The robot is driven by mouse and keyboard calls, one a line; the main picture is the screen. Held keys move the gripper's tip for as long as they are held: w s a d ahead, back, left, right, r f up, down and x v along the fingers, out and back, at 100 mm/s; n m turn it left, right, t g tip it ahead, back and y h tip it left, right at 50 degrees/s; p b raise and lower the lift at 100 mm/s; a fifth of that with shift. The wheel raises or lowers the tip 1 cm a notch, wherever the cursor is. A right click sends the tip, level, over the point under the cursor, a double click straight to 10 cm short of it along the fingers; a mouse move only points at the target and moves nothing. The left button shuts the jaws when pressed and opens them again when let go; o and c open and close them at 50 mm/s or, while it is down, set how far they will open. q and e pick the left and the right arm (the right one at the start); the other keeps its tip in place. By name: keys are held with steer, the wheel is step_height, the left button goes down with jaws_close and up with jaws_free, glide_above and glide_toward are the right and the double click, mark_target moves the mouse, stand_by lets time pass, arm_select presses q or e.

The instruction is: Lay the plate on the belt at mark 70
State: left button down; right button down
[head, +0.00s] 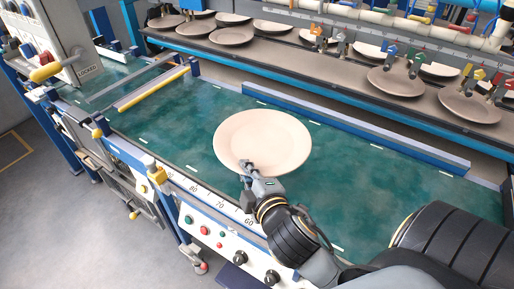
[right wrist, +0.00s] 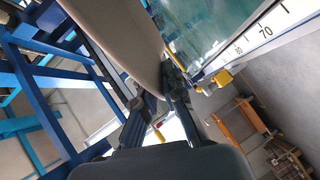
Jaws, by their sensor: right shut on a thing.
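A round cream plate (head: 262,140) is over the green belt (head: 190,125) in the head view. My right gripper (head: 247,172) is shut on the plate's near rim. In the right wrist view the plate (right wrist: 125,35) runs up from between the fingers (right wrist: 158,98). I cannot tell whether its underside touches the belt. The white scale with mark 70 (head: 220,204) runs along the belt's near edge; the gripper is a little to the right of and behind this mark. Mark 70 also shows in the right wrist view (right wrist: 265,32). My left gripper is out of view.
A blue rail (head: 350,128) runs along the belt's far side. Behind it, a dark shelf (head: 335,75) carries several plates, some under coloured clips. A yellow bar (head: 152,88) crosses the belt at left. A control panel (head: 225,235) is below the scale.

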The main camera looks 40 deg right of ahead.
mark_target(253, 153)
steer(key=w+d+f+b, duration=0.2)
steer(key=b, duration=0.1)
steer(key=shift+w+d, duration=0.25)
steer(key=shift+w, duration=0.05)
steer(key=w+d, duration=0.1)
steer(key=w+d+f, duration=0.1)
steer(key=w, duration=0.1)
steer(key=w+d+f, duration=0.1)
steer(key=d, duration=0.1)
steer(key=shift+w, duration=0.2)
steer(key=w+f, duration=0.1)
steer(key=w+d+f, duration=0.1)
steer(key=f, duration=0.1)
steer(key=w+d+f, duration=0.1)
steer(key=shift+d+f+b, duration=0.25)
steer(key=shift+f+b, duration=0.1)
steer(key=shift+f, duration=0.05)
steer(key=shift+w+d+f, duration=0.2)
steer(key=shift+f, duration=1.8)
steer(key=shift+f, duration=0.15)
steer(key=c, duration=1.7)
jaws_free()
steer(key=shift+f, duration=0.15)
steer(key=shift+c, duration=0.2)
